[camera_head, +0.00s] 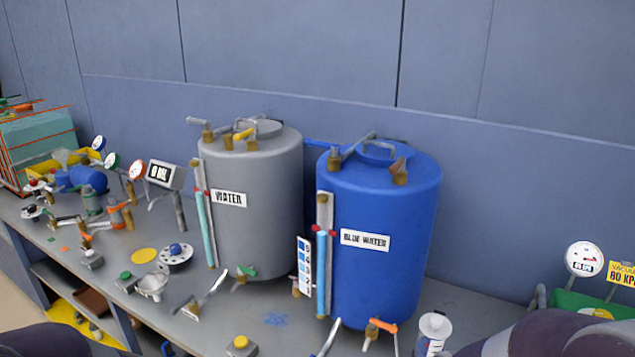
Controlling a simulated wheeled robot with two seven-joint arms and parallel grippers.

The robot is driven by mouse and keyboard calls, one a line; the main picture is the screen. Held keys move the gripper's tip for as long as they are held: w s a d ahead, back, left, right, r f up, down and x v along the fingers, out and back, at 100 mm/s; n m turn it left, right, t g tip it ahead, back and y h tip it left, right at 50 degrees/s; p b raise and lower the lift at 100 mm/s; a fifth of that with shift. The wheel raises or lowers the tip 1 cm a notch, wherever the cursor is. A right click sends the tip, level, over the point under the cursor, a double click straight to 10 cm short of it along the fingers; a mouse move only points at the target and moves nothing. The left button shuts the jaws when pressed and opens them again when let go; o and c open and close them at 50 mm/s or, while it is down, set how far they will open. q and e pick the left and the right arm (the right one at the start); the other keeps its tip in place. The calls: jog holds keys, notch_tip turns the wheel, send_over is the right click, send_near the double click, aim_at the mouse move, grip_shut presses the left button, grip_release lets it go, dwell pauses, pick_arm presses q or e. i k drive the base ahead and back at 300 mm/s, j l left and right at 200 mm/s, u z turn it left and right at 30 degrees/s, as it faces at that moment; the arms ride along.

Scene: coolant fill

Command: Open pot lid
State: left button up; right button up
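A grey tank (255,225) labelled WATER stands upright on the bench. A round grey lid (262,127) with a raised handle lies on its top, with a yellow piece beside it. A blue tank (395,275) labelled BLUE WATER stands to its right. A blue lid (381,153) with a raised loop lies on its top. Both lids appear to be down on their tanks. Which of these the task calls the pot is not clear. Dark parts of my arms show at the bottom left and bottom right corners. Neither gripper is in view.
The grey bench (225,317) runs along a wall. Brass fittings stand on both tank tops. A white gauge (584,259) stands at right, and a digital display (165,175) at left.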

aim_at(435, 327)
jog(key=k+z, duration=0.1)
jog(key=z, duration=0.6)
jog(key=k+z, duration=0.15)
jog(key=z, duration=0.2)
